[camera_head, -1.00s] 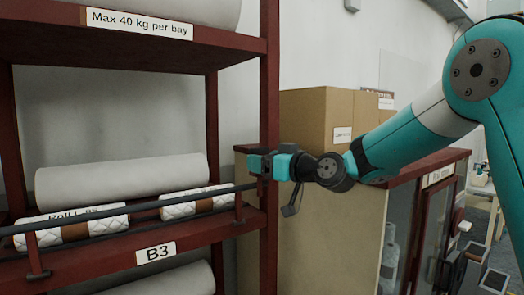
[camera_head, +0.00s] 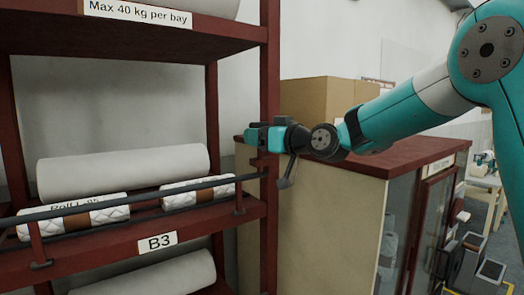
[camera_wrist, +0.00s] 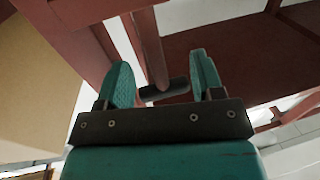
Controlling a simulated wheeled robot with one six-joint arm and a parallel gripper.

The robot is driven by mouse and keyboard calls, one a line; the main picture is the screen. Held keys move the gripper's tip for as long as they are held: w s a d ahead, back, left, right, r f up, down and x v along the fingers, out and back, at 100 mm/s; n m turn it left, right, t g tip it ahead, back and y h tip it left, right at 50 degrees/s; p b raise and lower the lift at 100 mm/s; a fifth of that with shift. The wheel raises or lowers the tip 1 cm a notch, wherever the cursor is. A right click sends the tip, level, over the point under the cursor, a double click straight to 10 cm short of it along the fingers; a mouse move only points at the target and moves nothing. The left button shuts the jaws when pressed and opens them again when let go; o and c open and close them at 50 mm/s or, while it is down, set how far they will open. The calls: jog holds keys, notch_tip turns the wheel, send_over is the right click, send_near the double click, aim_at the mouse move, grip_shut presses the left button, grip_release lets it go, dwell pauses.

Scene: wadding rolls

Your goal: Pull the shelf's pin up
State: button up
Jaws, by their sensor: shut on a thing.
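The shelf's pin shows in the wrist view as a dark crossbar handle (camera_wrist: 165,91) on a reddish-brown rod. My gripper (camera_head: 257,137) is shut on this handle, one teal finger at each end of it; the fingers also show in the wrist view (camera_wrist: 163,85). In the head view my gripper is at the shelf's right front post, above the right end of the dark retaining bar (camera_head: 110,203). The handle is hidden by the gripper there. The bar runs across the front of the B3 shelf (camera_head: 100,255).
A white roll (camera_head: 125,170) and two quilted rolls (camera_head: 92,213) lie behind the bar. A cabinet with a dark red top (camera_head: 400,157) and a cardboard box (camera_head: 315,99) stand right of the shelf. The upper shelf (camera_head: 130,37) is above left of the gripper.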

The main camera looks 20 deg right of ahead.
jog(key=shift+r, duration=0.7)
jog(key=o, duration=1)
jog(key=shift+r, duration=0.1)
jog(key=b+v, duration=0.7)
jog(key=v, duration=1)
jog(key=shift+s+d+b, duration=0.1)
jog(key=shift+s+b, duration=0.1)
jog(key=shift+b, duration=0.15)
